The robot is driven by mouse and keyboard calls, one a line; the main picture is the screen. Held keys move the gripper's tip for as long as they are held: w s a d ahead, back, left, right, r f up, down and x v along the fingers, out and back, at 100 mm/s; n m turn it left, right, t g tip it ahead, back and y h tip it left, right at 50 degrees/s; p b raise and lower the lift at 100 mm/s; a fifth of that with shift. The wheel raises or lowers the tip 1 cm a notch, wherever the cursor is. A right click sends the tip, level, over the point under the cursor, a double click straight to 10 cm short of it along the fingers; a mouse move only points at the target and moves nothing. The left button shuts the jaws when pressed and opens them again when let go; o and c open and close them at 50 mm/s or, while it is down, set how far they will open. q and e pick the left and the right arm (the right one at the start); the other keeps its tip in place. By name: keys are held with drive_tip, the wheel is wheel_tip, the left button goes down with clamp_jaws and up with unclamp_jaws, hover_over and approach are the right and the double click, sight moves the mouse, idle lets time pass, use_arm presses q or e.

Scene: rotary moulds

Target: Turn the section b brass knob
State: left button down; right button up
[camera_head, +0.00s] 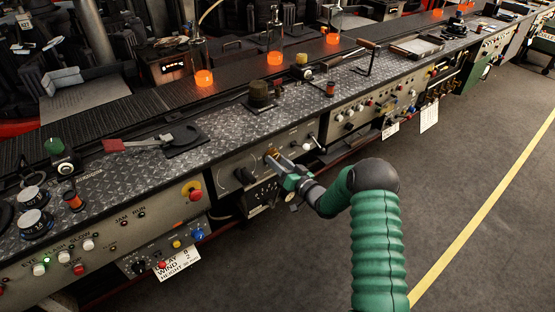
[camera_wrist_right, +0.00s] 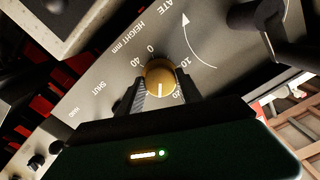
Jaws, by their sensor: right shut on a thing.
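The brass knob (camera_wrist_right: 159,76) sits on a grey panel in the right wrist view, with a white pointer line on its face and a scale marked "HEIGHT mm" around it. My right gripper (camera_wrist_right: 160,92) has one finger on each side of the knob and is shut on it. In the head view my right gripper (camera_head: 277,165) reaches the front panel of the middle section, and the brass knob (camera_head: 271,153) shows only partly at its tips. My left gripper is not in view.
The panel (camera_wrist_right: 206,50) bears a white curved arrow, and a dark lever (camera_wrist_right: 262,28) stands at its upper right. A black knob (camera_head: 244,175) is left of my gripper. Glowing orange bottles (camera_head: 203,77) stand behind the console. The floor (camera_head: 460,170) at right is clear.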

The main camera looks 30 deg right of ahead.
drive_tip(key=m, duration=0.1)
drive_tip(key=m+p, duration=0.1)
drive_tip(key=m, duration=0.1)
drive_tip(key=r+m, duration=0.1)
drive_tip(key=shift+d+p, duration=0.3)
drive_tip(key=shift+f+m+p, duration=0.1)
drive_tip(key=shift+m+p, duration=0.3)
drive_tip(key=shift+m, duration=1.3)
drive_tip(key=shift+d+f, duration=0.1)
drive_tip(key=o, duration=1.4)
drive_tip(key=shift+f, duration=0.1)
drive_tip(key=shift+c, duration=0.2)
drive_tip(key=shift+f, duration=0.15)
